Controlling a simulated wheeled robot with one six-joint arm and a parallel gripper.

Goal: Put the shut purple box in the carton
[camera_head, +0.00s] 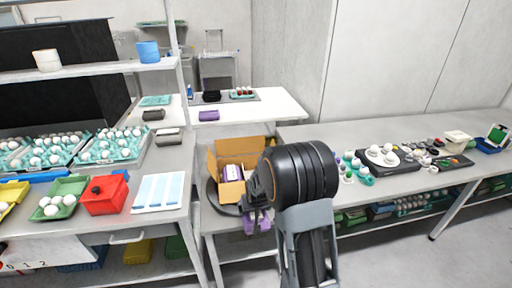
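An open brown cardboard carton (215,163) stands on the table left of my arm with its flaps up. A white-and-purple item (233,173) is inside it. My gripper (257,212) points down just in front of the carton, at the table's front edge. A purple box (250,225) shows at my fingertips and looks held between them; the fingers are small and partly hide it. Another flat purple box (208,115) lies on the white table at the back. My black wrist and forearm hide the carton's right side.
Left table: egg trays (112,158), a red box (104,196), a green tray (62,187) and a white-and-blue panel (160,192). Right table: a dark tray (402,166) with white items and several small objects. A shelf post (182,70) rises behind the left table.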

